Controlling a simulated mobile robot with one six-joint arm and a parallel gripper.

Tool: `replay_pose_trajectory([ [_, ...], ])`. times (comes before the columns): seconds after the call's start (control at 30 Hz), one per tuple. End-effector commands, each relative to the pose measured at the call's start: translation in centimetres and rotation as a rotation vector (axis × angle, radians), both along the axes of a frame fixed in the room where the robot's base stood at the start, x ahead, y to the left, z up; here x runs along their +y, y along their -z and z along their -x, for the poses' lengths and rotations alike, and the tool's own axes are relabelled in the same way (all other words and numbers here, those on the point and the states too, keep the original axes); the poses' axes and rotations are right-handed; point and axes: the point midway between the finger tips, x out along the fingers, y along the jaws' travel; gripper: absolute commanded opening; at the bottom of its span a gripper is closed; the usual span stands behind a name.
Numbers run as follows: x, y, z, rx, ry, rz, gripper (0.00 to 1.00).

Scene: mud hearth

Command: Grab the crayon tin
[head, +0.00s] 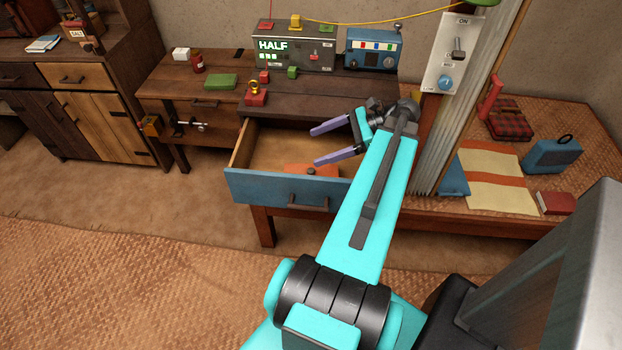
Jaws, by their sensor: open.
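A flat orange thing (298,168) with a small dark knob lies in the open drawer (275,189). It may be the crayon tin, but I see no label to confirm this. The drawer has a blue front and a bare wooden floor at its left. My gripper (314,146) is open, its two purple fingers pointing left over the drawer. The lower finger appears just above the orange thing in the picture. I cannot tell the height between them. My gripper seems empty, and my forearm hides the drawer's right end.
A post with a switch panel (451,55) stands close right of my gripper.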

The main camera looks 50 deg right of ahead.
Motion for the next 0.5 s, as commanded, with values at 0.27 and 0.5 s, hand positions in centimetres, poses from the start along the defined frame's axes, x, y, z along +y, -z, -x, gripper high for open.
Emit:
replay_pose_trajectory([
  [0.27, 0.1, 1.3, -0.1, 0.002, -0.003, -0.002, 0.85],
  [0.5, 0.1, 3.7, -0.2, 0.001, -0.004, -0.001, 0.85],
])
